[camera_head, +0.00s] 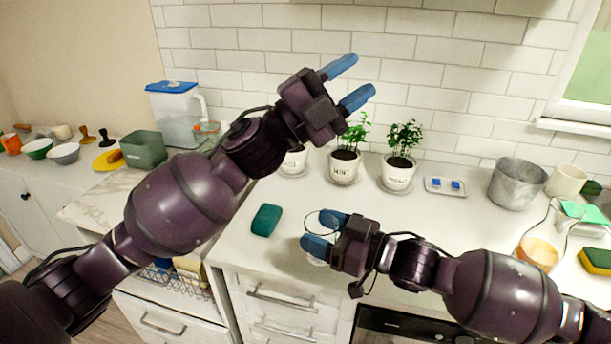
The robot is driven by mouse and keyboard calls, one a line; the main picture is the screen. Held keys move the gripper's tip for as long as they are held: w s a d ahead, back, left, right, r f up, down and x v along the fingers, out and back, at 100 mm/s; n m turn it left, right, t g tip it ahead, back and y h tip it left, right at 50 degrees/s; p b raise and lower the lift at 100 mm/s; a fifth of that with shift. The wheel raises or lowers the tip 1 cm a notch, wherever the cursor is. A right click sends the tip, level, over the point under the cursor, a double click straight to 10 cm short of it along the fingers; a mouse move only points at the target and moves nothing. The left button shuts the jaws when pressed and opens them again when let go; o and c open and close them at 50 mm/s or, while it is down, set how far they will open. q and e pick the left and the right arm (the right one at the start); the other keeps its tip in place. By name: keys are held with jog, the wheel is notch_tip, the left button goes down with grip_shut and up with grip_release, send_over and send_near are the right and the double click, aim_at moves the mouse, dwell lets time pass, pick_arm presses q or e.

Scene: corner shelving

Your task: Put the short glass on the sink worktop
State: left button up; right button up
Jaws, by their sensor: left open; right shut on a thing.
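A short clear glass (312,224) is between the blue fingertips of my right gripper (322,232), which comes in from the right and is shut on it. The fingers hide part of the glass. It shows over the front part of the white worktop (232,238); I cannot tell whether its base touches the surface. My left gripper (358,77) is open and empty, raised high in front of the tiled wall.
A green sponge (266,220) lies left of the glass. Potted herbs (345,168) stand along the back. A metal pot (517,184), a flask with orange liquid (539,250) and a yellow-green sponge (597,260) are at the right. Bowls (64,153) stand far left.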

pick_arm(q)
jog(key=s+d+f+m+g+y, duration=0.1)
jog(key=s+d+m+g+y, duration=0.75)
jog(key=m+g, duration=0.45)
jog(key=w+a+f+n+t+y, duration=0.1)
jog(key=w+a+f+t+y, duration=0.1)
jog(key=a+f+y, duration=0.2)
jog(key=w+a+f+n+t+y, duration=0.1)
jog(key=w+a+f+n+y, duration=0.1)
jog(key=a+f+y, duration=0.3)
jog(key=w+a+f+n+t+y, duration=0.1)
jog(key=a+f+t+y, duration=0.1)
jog(key=a+f+y, duration=0.2)
jog(key=shift+w+a+f+n+t+y, duration=0.1)
jog(key=shift+w+a+n+t+y, duration=0.15)
jog(key=shift+a, duration=0.25)
jog(key=shift+w+a+f+n+t+y, duration=0.15)
jog(key=shift+a+y, duration=0.15)
jog(key=shift+a, duration=0.15)
jog(key=shift+d+f, duration=0.15)
jog(key=shift+f, duration=2.8)
jog(key=shift+d+f, duration=0.15)
jog(key=shift+f, duration=2.8)
jog(key=shift+c, duration=0.4)
